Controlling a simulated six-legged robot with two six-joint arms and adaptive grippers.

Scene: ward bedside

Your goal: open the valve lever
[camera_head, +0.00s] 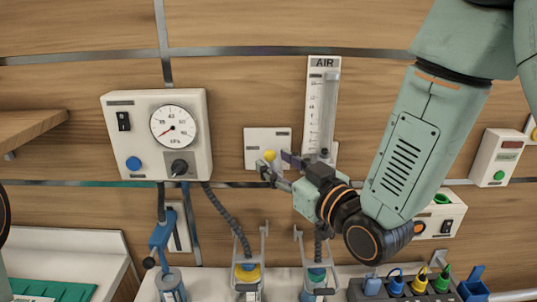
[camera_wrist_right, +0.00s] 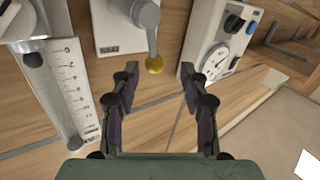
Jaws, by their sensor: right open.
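The valve is a white plate (camera_head: 259,137) on the wall. Its yellow lever knob (camera_head: 269,155) shows just beyond my right gripper (camera_head: 274,163). In the right wrist view, the grey lever (camera_wrist_right: 149,28) extends from the white plate (camera_wrist_right: 112,30) and ends in the yellow knob (camera_wrist_right: 155,65). My right gripper (camera_wrist_right: 160,75) is open and empty. In that view the knob lies between the fingertips, with gaps on both sides; exact depth is hard to tell. In the head view the gripper hides part of the lever. My left gripper is out of view.
The AIR flowmeter (camera_head: 314,105) stands close to the right of the valve. A gauge box (camera_head: 141,101) is on the left. Canisters with hoses (camera_head: 247,275) and a socket strip (camera_head: 400,290) are below. A wooden shelf (camera_head: 30,127) juts out at far left.

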